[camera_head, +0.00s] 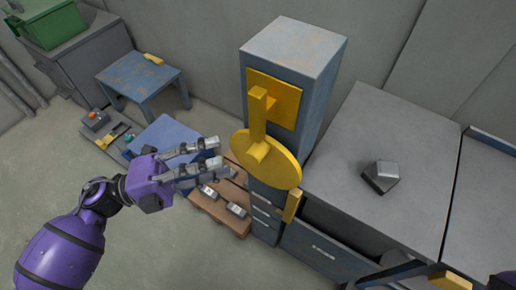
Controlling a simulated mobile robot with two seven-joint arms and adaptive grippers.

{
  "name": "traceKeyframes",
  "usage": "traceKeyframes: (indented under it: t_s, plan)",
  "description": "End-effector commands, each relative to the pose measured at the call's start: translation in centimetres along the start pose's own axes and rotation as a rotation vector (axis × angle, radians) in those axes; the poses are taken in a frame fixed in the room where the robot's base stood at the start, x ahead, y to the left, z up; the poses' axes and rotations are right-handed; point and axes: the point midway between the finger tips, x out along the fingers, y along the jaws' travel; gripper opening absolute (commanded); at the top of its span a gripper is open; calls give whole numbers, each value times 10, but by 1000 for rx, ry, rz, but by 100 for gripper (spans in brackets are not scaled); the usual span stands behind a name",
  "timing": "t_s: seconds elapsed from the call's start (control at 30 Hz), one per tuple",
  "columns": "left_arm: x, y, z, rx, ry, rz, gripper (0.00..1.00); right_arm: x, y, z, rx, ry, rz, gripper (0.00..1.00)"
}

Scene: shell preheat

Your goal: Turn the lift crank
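The lift crank is a yellow round disc (276,170) on the front of a tall blue-grey column (296,50). A short yellow handle (292,206) sticks out at its lower right edge. A yellow plate with an upright bar (258,106) is above the disc. My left gripper (224,158) is just left of the disc, its grey fingers spread and pointing right toward it. Nothing shows between the fingers. I cannot tell whether a fingertip touches the disc. My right gripper does not show clearly.
A grey cabinet top (350,130) with a small metal block (381,175) is to the right. A partly open drawer (318,250) is below. A brown pallet (214,205) with metal blocks stands under my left fingers. A blue table (140,77) and green crate (50,25) are at back left.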

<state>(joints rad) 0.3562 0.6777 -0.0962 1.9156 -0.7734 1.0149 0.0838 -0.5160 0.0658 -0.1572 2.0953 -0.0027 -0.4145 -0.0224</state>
Motion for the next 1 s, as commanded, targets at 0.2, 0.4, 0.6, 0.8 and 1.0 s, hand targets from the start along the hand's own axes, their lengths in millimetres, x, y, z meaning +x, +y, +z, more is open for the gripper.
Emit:
traceKeyframes:
  t_s: [0.2, 0.4, 0.6, 0.8, 1.0]
  plan:
    - [26, -2, -3, -2, 12, -5, 40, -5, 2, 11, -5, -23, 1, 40]
    - [58, -2, -3, -3, 10, -5, 40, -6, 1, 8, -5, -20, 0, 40]
    - [76, -2, -3, -4, 8, -5, 40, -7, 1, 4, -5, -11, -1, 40]
    - [78, -1, -3, -5, 7, -4, 40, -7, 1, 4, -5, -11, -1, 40]
    - [77, -1, -3, -5, 7, -4, 25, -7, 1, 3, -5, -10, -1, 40]
